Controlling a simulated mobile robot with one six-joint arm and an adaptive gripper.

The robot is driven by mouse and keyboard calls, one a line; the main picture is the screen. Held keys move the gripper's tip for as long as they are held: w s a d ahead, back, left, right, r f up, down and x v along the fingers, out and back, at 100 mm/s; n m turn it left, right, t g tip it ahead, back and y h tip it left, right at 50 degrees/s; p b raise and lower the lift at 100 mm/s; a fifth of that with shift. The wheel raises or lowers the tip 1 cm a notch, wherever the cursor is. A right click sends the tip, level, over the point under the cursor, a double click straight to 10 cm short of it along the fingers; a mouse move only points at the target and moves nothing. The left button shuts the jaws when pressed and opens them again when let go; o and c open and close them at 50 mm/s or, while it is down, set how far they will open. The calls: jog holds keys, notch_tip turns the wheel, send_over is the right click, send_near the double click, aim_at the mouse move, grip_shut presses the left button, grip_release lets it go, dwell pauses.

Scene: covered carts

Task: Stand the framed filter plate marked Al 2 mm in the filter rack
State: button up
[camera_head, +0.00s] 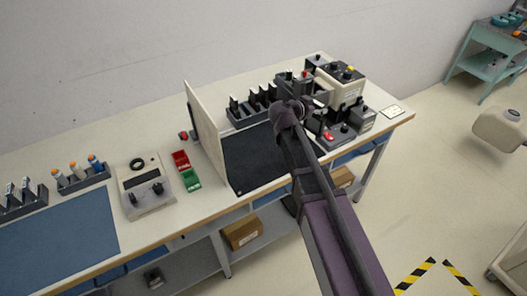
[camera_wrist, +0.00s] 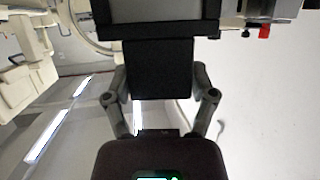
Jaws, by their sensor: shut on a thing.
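My gripper (camera_wrist: 160,100) is shut on the dark tab of a framed plate (camera_wrist: 157,32) in the wrist view. The plate has a black frame around a grey panel, cut off by the top edge; no marking on it can be read. In the head view my arm reaches over the right part of the bench, and its wrist hides the fingers and the held plate. A dark rack (camera_head: 240,118) with several upright dark plates stands just left of my wrist. Another rack (camera_head: 36,203) with several upright pieces stands at the far left. I cannot tell which is the filter rack.
A pale upright panel (camera_head: 204,135) divides the bench, with a black mat (camera_head: 245,172) to its right. A cream instrument (camera_head: 345,84) and dark boxes crowd around my wrist. Left are a grey meter (camera_head: 148,200), red and green bins (camera_head: 191,180), and a blue mat (camera_head: 62,245).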

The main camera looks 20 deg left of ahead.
jog(key=s+a+f+n+y+b, duration=0.2)
jog(key=s+a, duration=0.1)
jog(key=s, duration=0.3)
jog(key=s+a+f+n+t+y+b, duration=0.1)
jog(key=s+a+f+n+y+b, duration=0.1)
jog(key=s, duration=0.4)
jog(key=s+a+f+n+y+b, duration=0.2)
jog(key=s+a+y, duration=0.2)
jog(key=s+a, duration=0.2)
jog(key=shift+s+f+n+t, duration=0.3)
jog(key=shift+s+n+t, duration=0.1)
jog(key=w+a, duration=0.2)
jog(key=w, duration=0.5)
jog(key=w+a+f+b, duration=0.1)
jog(key=w+a, duration=0.2)
jog(key=w, duration=0.3)
jog(key=shift+w+a+f, duration=0.15)
jog(key=shift+w+a, duration=0.15)
jog(key=shift+w, duration=0.05)
jog(key=shift+w+a+f+b, duration=0.1)
jog(key=shift+w+f+b, duration=0.1)
jog(key=shift+f+b, duration=0.45)
jog(key=shift+w+a+f+b, duration=0.1)
jog(key=shift+w+f+b, duration=0.1)
jog(key=shift+f+b, duration=0.5)
jog(key=shift+w+a+f+b, duration=0.1)
jog(key=shift+w+f+b, duration=0.1)
jog(key=shift+f+b, duration=0.45)
